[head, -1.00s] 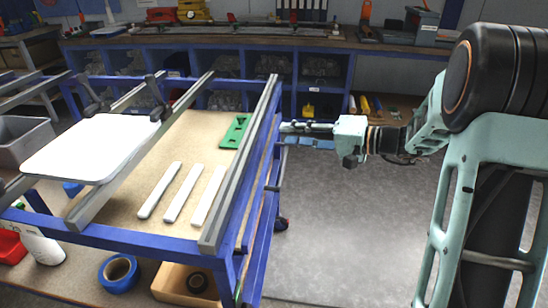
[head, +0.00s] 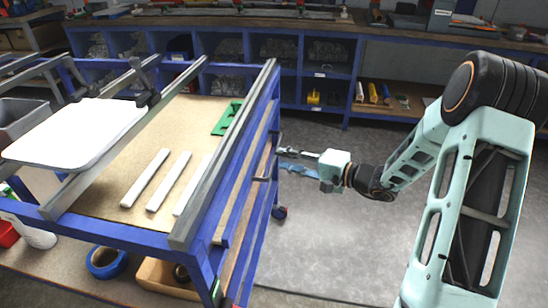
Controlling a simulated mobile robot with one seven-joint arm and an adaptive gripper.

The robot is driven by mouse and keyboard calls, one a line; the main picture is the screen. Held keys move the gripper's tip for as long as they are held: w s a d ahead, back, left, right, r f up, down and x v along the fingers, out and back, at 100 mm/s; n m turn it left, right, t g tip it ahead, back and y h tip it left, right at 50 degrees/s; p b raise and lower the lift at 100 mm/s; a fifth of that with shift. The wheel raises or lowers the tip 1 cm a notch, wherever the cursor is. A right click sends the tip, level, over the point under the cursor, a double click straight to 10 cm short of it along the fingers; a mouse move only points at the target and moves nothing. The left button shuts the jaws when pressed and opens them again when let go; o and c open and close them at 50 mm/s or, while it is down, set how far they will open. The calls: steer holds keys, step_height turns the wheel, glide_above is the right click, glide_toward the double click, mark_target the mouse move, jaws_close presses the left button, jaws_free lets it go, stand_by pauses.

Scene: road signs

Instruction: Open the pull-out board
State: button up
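A blue-framed workbench (head: 130,238) stands at the left. On its right side, a beige board (head: 247,183) shows between the blue rails, and I take it to be the pull-out board. It looks pushed in under the bench top. A small grey handle (head: 264,178) shows on that side. My gripper (head: 281,160) is beside the bench's right side, close to the handle, pointing left. Its two fingers look apart with nothing between them. I cannot tell whether a fingertip touches the handle.
Several white strips (head: 168,181) and a green tool (head: 226,117) lie on the bench top. A white sign plate (head: 75,133) rests across the metal rails at left. Blue shelving (head: 320,60) stands behind. The grey floor (head: 325,240) right of the bench is clear.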

mark_target(274, 155)
steer(key=shift+x, duration=2.2)
steer(key=shift+c, duration=0.3)
jaws_close()
